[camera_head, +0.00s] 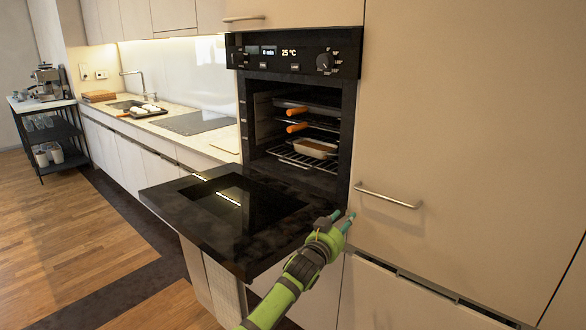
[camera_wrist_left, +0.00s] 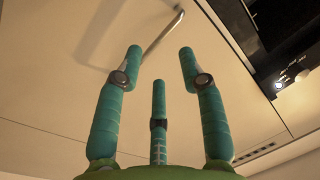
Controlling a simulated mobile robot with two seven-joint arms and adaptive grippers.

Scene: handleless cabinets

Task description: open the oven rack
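The oven (camera_head: 297,120) stands open, its black door (camera_head: 235,215) folded down flat. Inside, the lower wire rack (camera_head: 290,158) sits within the cavity, under a baking dish (camera_head: 315,149). My left gripper (camera_head: 343,220) is at the right edge of the lowered door, in front of the cabinet panel, lower than the rack and to its right. In the left wrist view its teal fingers (camera_wrist_left: 160,75) are spread with nothing between them. The rack does not show clearly there. My right gripper is not in view.
Pans with orange handles (camera_head: 297,111) sit higher in the oven. A bar handle (camera_head: 388,197) is on the tall cabinet beside my left gripper; it also shows in the wrist view (camera_wrist_left: 163,38). A counter (camera_head: 222,146) with a cooktop (camera_head: 193,123) runs left.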

